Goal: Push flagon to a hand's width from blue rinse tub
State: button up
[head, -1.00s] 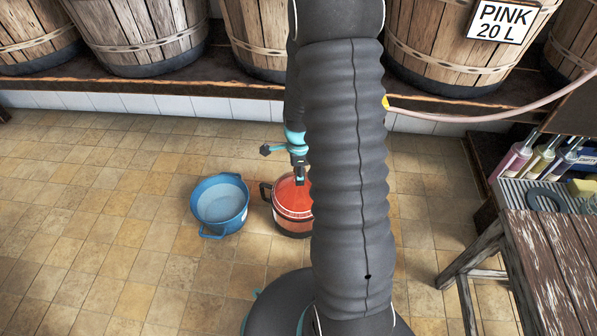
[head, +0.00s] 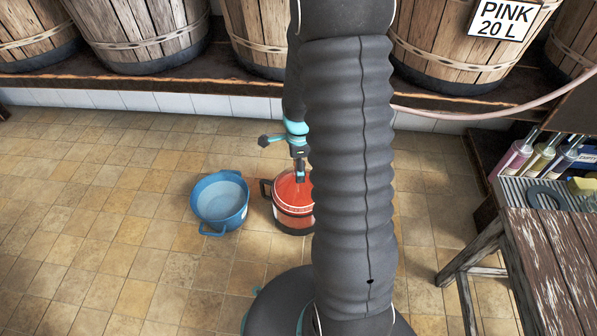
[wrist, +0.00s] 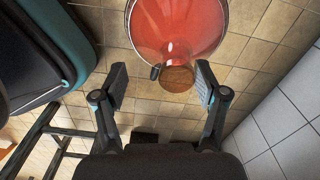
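The flagon (head: 291,208) is a squat vessel of red liquid in a dark-based holder with a dark handle on its left. It stands upright on the floor, its right side hidden behind my arm. The blue rinse tub (head: 220,203) stands just left of it, with a narrow strip of floor between tub and handle. My gripper (head: 300,178) points down at the flagon's top. In the wrist view the flagon (wrist: 178,25) shows its neck towards the space between the fingers of my gripper (wrist: 162,85). They are apart, with no clear contact.
Wooden vats (head: 145,35) stand on a ledge along the back wall. A wooden bench (head: 555,265) and a rack of bottles (head: 540,158) are at the right. A pink hose (head: 480,112) crosses the upper right. The tiled floor left of and in front of the tub is clear.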

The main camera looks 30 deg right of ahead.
notch_tip(320, 180, up, 9)
jog(key=shift+f, duration=0.1)
dwell(0.7)
jog(key=s+a+r+n+t+p, duration=0.2)
jog(key=s+a+r+n, duration=0.4)
jog(key=s+r+n, duration=0.3)
jog(key=s+a+r+n+t+p, duration=0.3)
jog(key=s+a+r+n, duration=0.4)
jog(key=r+n, duration=0.6)
notch_tip(320, 180, up, 3)
jog(key=s+p, duration=0.1)
jog(key=s, duration=0.1)
jog(key=shift+s+t, duration=0.3)
jog(key=shift+s, duration=0.1)
